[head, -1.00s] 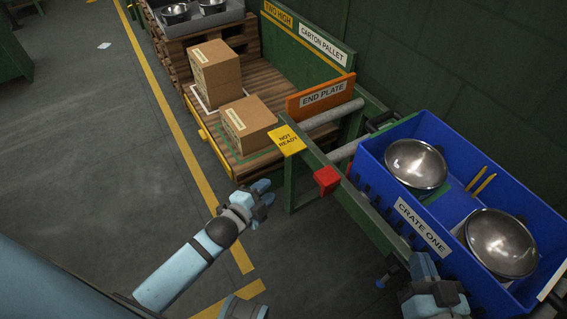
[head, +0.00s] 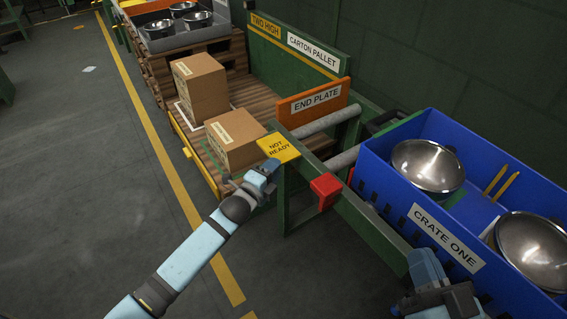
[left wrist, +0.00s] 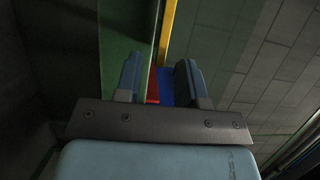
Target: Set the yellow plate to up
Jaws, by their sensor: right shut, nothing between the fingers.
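My left gripper (head: 268,168) is just below and in front of the plate's lower edge. In the left wrist view the two fingers (left wrist: 160,82) are apart with nothing held. A thin yellow strip (left wrist: 167,32), which looks like the plate seen edge-on, shows above and between them. I cannot tell whether a finger touches it. My right gripper (head: 428,268) is shut and empty in front of the blue crate.
A red block (head: 325,190) is on the rail right of the plate. The blue crate (head: 463,258), labelled CRATE ONE, holds steel bowls (head: 428,165). An orange end plate (head: 316,100) stands behind. Cartons (head: 236,139) sit on the pallet to the left.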

